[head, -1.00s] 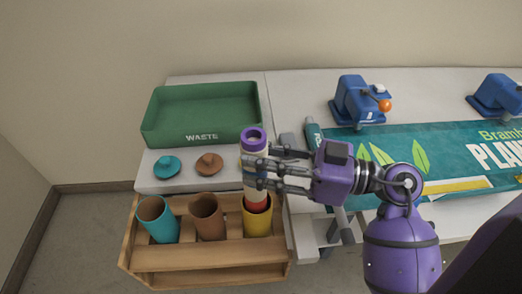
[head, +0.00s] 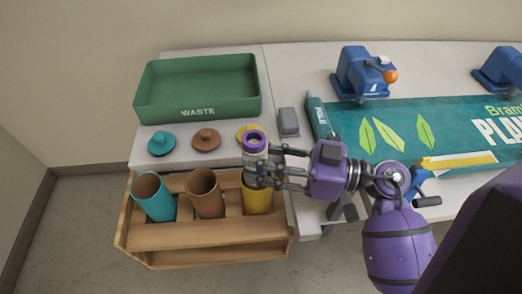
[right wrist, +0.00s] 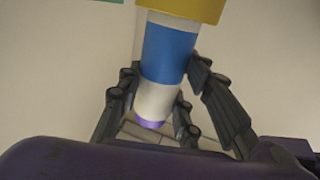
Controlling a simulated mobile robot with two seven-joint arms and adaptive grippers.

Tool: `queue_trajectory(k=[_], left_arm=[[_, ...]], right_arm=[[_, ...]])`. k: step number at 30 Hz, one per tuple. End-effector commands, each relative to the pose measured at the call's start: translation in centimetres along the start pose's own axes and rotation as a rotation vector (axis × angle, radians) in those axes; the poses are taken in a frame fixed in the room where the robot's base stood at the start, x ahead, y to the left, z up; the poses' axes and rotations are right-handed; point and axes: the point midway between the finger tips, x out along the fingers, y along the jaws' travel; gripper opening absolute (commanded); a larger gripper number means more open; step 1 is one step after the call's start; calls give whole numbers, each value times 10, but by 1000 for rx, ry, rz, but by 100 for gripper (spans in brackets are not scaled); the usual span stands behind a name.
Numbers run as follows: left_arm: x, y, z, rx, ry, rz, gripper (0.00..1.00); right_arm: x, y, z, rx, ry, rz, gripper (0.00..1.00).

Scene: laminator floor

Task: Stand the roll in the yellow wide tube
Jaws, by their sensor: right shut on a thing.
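The roll (head: 254,139) is white with a purple top end, and it stands upright with its lower part inside the yellow wide tube (head: 258,200). My right gripper (head: 256,174) is shut on the roll just above the tube's mouth. The roll's lower end is hidden in the tube. My left gripper is not in view.
A wooden rack (head: 205,235) holds the yellow tube, a brown tube (head: 205,195) and a teal tube (head: 154,198). Teal (head: 161,143), brown (head: 206,139) and yellow (head: 243,130) lids lie behind. A green waste tray (head: 198,112) is at the back, and a banner (head: 400,130) lies right.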

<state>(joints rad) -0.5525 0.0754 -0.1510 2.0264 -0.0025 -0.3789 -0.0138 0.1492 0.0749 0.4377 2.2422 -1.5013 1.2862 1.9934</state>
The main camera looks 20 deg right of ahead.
Motion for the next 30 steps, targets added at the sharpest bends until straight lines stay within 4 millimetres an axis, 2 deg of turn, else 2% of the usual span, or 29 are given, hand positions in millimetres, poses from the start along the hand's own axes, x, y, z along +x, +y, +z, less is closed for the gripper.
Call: queue_trajectory(k=[12, 27, 28, 30], left_arm=[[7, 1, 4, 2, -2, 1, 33], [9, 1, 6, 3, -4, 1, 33], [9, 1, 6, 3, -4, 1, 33], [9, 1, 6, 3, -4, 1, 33]], right_arm=[[0, 0, 31, 2, -1, -1, 2], [-1, 0, 42, 4, -10, -1, 2], [-1, -1, 43, 5, -11, -1, 34], [-1, -1, 43, 5, -11, -2, 43]])
